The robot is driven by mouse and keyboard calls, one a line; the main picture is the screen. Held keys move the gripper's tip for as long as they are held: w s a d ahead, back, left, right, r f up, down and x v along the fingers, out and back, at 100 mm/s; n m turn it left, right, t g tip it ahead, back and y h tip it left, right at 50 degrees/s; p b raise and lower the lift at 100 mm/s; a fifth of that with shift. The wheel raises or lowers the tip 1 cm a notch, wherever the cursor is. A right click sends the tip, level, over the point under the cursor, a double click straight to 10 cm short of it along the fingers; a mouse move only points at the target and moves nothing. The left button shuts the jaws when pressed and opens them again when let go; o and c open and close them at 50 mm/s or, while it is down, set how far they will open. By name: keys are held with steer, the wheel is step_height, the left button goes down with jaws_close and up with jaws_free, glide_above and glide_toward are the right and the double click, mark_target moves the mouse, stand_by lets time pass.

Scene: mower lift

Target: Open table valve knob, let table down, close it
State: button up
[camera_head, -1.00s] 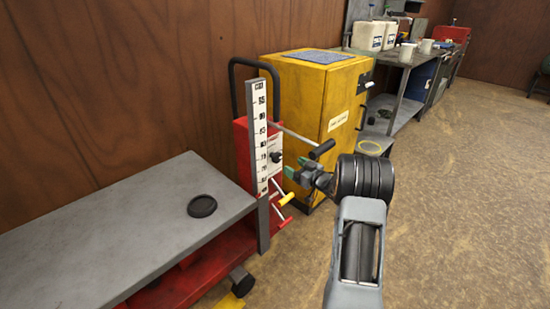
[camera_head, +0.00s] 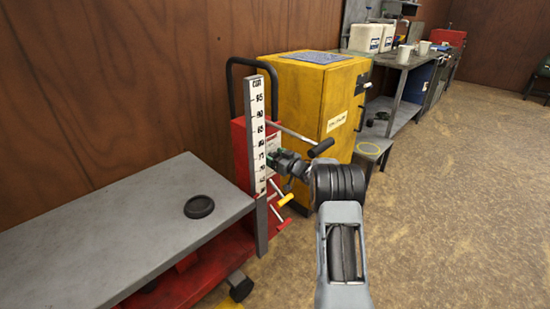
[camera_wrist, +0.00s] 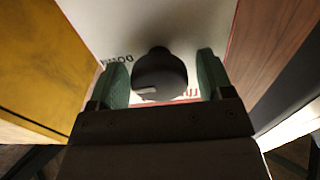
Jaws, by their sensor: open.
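The valve knob (camera_wrist: 158,75) is a round black knob with a pale pointer mark, on a white label panel in the wrist view. My gripper (camera_wrist: 162,80) is open, with one green finger on each side of the knob. I cannot tell whether the fingers touch it. In the head view my gripper (camera_head: 274,156) is at the red lift housing (camera_head: 240,152), beside the white height scale (camera_head: 257,135), and hides the knob. The grey lift table (camera_head: 110,232) stands at the lower left with a black round dish (camera_head: 199,207) on it. Part of the label text is hidden.
A black-gripped lever (camera_head: 320,148) sticks out just above my gripper, and a yellow-tipped handle (camera_head: 285,200) lies below it. A yellow cabinet (camera_head: 320,100) stands close behind. The floor (camera_head: 450,200) to the right is clear.

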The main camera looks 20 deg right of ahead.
steer(key=shift+c, duration=0.4)
steer(key=c, duration=0.8)
steer(key=shift+n, duration=0.4)
steer(key=n+b, duration=0.2)
steer(key=n, duration=0.1)
steer(key=shift+a+f+n, duration=0.1)
steer(key=shift+f+n, duration=0.05)
steer(key=shift+n, duration=0.25)
steer(key=n+b, duration=0.3)
steer(key=n, duration=0.1)
steer(key=shift+f, duration=0.1)
steer(key=n+b, duration=0.4)
steer(key=n, duration=0.1)
steer(key=shift+s+a+n, duration=0.1)
steer(key=shift+n, duration=0.3)
steer(key=shift+n+b, duration=0.85)
steer(key=shift+n, duration=1.05)
